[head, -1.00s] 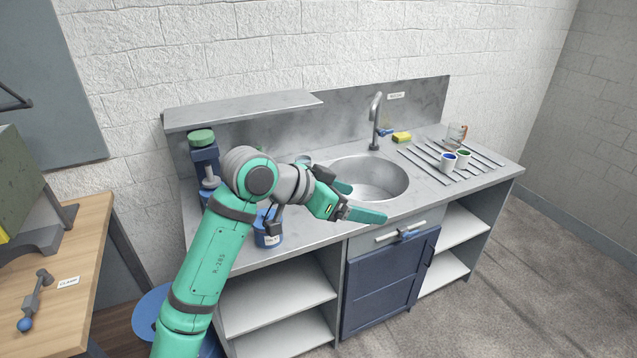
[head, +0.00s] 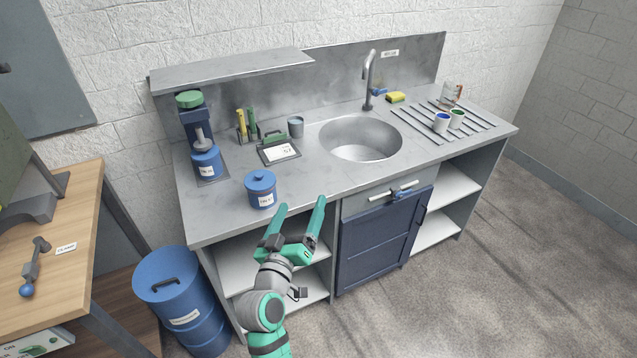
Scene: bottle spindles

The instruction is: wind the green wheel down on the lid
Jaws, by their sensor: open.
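The green wheel (head: 189,99) sits on top of a dark blue press (head: 193,124) at the back left of the counter. Below it, a grey spindle (head: 202,140) reaches down to the top of a blue canister (head: 207,163) with a white label. Whether the spindle touches the canister's lid I cannot tell. A second blue jar with a knobbed lid (head: 261,179) stands nearer the counter's front. My gripper (head: 301,206) is open and empty in front of the counter's edge, right of this jar and well away from the wheel.
A clipboard-like device (head: 279,151), a holder with yellow and green items (head: 246,132) and a grey cup (head: 296,127) stand behind the jar. A shelf (head: 232,68) overhangs the back. The sink (head: 361,138) lies right. A blue drum (head: 180,300) stands on the floor at left.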

